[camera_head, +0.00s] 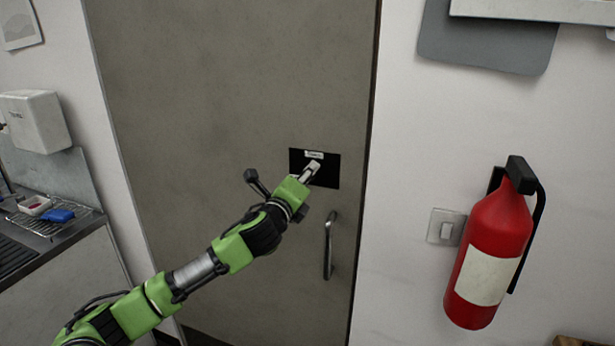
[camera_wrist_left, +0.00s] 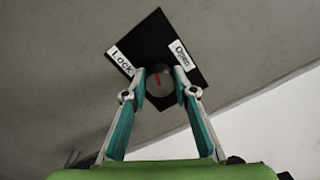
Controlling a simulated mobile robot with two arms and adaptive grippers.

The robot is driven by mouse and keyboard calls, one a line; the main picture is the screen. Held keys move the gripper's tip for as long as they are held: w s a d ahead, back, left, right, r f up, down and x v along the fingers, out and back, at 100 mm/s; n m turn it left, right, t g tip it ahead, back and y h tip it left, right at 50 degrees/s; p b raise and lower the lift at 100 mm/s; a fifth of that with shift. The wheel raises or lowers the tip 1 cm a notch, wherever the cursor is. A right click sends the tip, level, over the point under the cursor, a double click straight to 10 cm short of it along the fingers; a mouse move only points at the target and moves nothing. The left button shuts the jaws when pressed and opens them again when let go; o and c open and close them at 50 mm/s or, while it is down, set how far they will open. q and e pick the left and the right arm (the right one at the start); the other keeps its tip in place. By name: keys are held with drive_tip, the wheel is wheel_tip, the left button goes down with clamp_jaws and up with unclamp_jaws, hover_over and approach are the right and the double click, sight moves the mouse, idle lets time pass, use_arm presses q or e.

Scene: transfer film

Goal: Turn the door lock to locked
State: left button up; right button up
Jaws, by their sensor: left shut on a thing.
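In the left wrist view the plate (camera_wrist_left: 153,42) looks tilted, with a white "Lock" label (camera_wrist_left: 123,61) at left and a white "Open" label (camera_wrist_left: 181,55) at right. A red mark on the knob points up, roughly between the two labels. My left gripper (camera_head: 312,171) is at the plate, its fingertips (camera_wrist_left: 160,90) shut on the knob from both sides. In the head view the fingers hide the knob.
A bar door handle (camera_head: 328,246) is just below the plate. A light switch (camera_head: 446,227) and a red fire extinguisher (camera_head: 489,255) are on the wall at right. A counter with a metal rack (camera_head: 62,230) stands at left.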

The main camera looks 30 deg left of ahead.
use_arm(q)
drive_tip(key=shift+n, duration=1.9)
drive_tip(key=o, duration=1.1)
drive_tip(key=shift+c, duration=0.2)
drive_tip(key=v, duration=1.2)
drive_tip(key=shift+a+f, duration=0.15)
